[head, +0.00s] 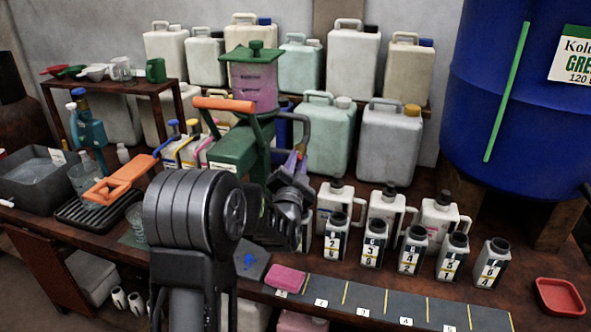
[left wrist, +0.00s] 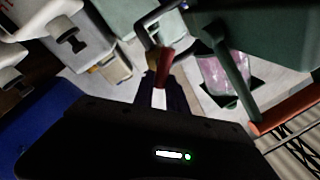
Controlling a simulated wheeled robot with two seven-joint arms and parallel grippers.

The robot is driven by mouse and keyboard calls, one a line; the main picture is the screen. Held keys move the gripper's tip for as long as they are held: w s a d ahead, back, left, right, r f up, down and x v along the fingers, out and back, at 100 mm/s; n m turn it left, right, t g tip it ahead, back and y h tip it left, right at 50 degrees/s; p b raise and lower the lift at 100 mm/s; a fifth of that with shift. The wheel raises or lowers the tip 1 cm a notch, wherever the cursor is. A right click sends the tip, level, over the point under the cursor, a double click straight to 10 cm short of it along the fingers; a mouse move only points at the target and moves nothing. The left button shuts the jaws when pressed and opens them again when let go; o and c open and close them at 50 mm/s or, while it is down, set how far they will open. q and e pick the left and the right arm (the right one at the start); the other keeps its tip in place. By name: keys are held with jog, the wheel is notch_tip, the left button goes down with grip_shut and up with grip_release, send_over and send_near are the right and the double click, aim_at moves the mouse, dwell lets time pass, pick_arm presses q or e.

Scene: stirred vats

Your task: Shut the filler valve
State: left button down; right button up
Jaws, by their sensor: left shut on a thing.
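The filler (head: 238,148) is a green stand with a clear tank of pink liquid (head: 254,82) on top and an orange handle (head: 222,103) at its upper left. A dark grey bent lever (head: 307,126) comes off its right side and reaches down to my left gripper (head: 298,163). In the left wrist view, the bent lever (left wrist: 146,28) ends in a dark red grip (left wrist: 166,62) between the fingertips of my left gripper (left wrist: 161,82), which are shut on it. My gripper hides most of the grip in the head view. My right gripper is not in view.
Several dark-capped bottles (head: 374,249) stand right of the filler. A pink sponge (head: 285,278) lies by the numbered strip (head: 385,303) at the front edge. A red tray (head: 560,297) lies at the right. A blue drum (head: 520,100) stands at the back right.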

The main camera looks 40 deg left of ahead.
pick_arm(q)
jog(key=m+h+b, duration=0.1)
jog(key=m, duration=0.2)
jog(key=f+m+t+b, duration=0.1)
jog(key=m+b, duration=0.1)
jog(key=m, duration=0.2)
jog(key=m+h+b, duration=0.1)
jog(key=m+b, duration=0.1)
jog(key=m, duration=0.1)
jog(key=shift+w+d+f+m+t+h, duration=0.1)
jog(key=shift+d+f+m+t+h, duration=0.2)
jog(key=shift+f+m, duration=0.1)
jog(key=shift+a, duration=0.1)
jog(key=c, duration=1.4)
grip_release()
jog(key=shift+r, duration=0.1)
jog(key=shift+o, duration=0.2)
jog(key=b+v, duration=0.1)
jog(key=v, duration=0.7)
